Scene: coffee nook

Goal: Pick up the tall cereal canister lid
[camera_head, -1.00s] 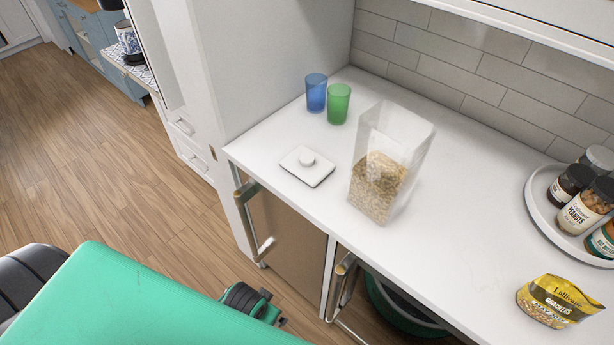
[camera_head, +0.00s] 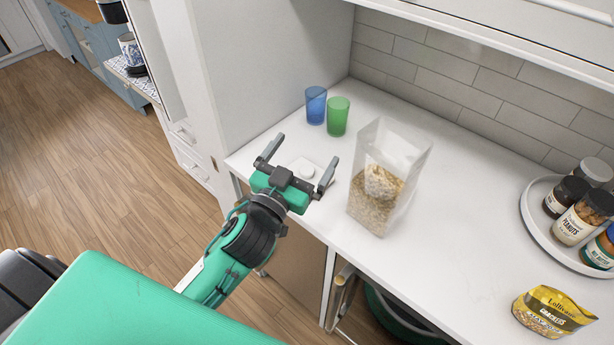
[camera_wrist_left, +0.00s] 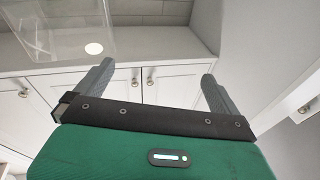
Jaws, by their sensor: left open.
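My right gripper is out of view.
A blue cup (camera_head: 316,105) and a green cup (camera_head: 338,117) stand behind the lid. A round tray (camera_head: 533,222) with several jars is at the right, with a yellow snack bag (camera_head: 552,311) in front. The counter (camera_head: 465,205) between canister and tray is clear.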

